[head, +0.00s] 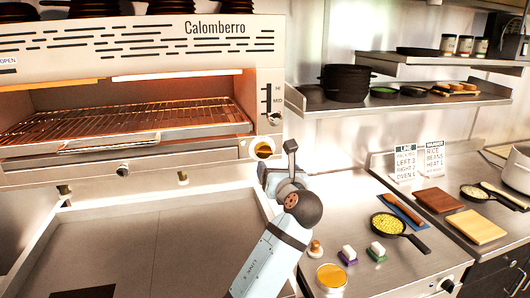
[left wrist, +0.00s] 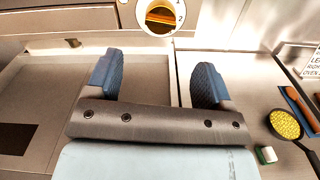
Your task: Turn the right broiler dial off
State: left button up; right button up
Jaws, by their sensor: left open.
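The right broiler dial (head: 262,149) is a round knob with a pale rim and an amber face, low on the right end of the broiler (head: 215,55) front. In the left wrist view the dial (left wrist: 160,17) is at the top edge, partly cut off, with the marks 1 and 2 beside it. My left gripper (head: 276,162) is open and empty, just below and right of the dial in the head view. In the left wrist view its two blue fingers (left wrist: 158,62) stand wide apart below the dial, not around it. My right gripper is out of view.
The broiler rack (head: 130,122) glows above a flat griddle (head: 120,245). A slider labelled HI and MID (head: 266,100) is above the dial.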

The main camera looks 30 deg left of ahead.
aim_at(266, 152)
pick_arm(q)
jog(key=p+x, duration=0.1)
jog(key=x, duration=1)
jog(key=shift+w+a+p, duration=0.15)
jog(key=shift+w+p, duration=0.1)
jog(key=shift+p, duration=0.05)
jog(key=shift+c, duration=0.4)
jog(key=c, duration=0.8)
